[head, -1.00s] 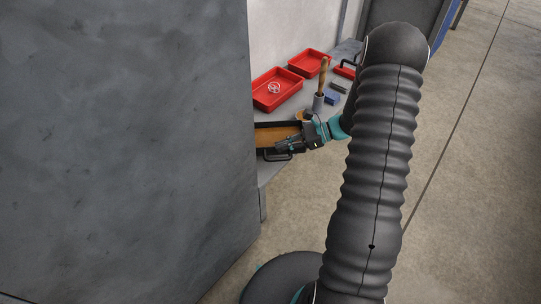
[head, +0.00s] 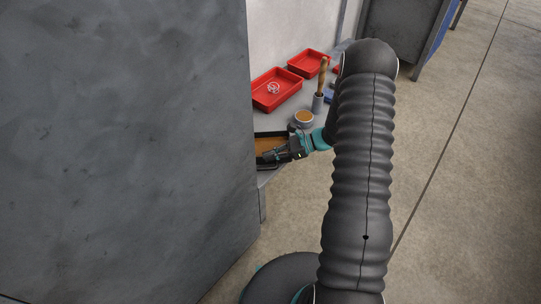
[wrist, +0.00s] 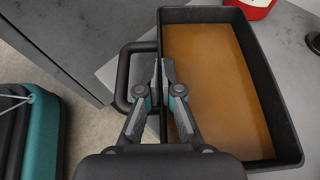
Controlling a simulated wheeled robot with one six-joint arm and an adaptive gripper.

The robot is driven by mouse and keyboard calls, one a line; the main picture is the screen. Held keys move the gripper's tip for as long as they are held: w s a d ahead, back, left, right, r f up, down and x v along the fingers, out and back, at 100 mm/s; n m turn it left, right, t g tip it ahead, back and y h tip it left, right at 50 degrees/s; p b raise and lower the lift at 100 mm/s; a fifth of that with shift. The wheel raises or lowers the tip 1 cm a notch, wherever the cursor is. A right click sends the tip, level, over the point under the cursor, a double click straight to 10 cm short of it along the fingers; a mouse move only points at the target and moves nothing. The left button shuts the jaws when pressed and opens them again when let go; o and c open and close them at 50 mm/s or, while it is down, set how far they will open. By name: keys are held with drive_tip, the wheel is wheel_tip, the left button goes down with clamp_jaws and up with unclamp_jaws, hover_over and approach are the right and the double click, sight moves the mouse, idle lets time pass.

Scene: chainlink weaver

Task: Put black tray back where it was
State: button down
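The black tray (head: 272,134) has an orange-brown floor and sits at the near end of the grey bench, partly hidden by the big grey panel at left. In the wrist view the tray (wrist: 277,110) fills the right side, with a loop handle (wrist: 123,75) on its left wall. My gripper (head: 266,156) is at the tray's handle side. In the wrist view my gripper (wrist: 165,82) is closed across the tray's left wall, one finger outside and one inside. I cannot tell whether the tray touches the bench.
A large grey panel (head: 125,150) blocks the left. Red trays (head: 276,90) (head: 309,63) lie farther back on the bench (head: 292,112). A small cup with brown contents (head: 304,117) and a grey holder with a wooden-handled tool (head: 318,102) stand near the black tray. The floor at right is clear.

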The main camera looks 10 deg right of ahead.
drive_tip(key=shift+f, duration=0.15)
drive_tip(key=c, duration=1.3)
unclamp_jaws()
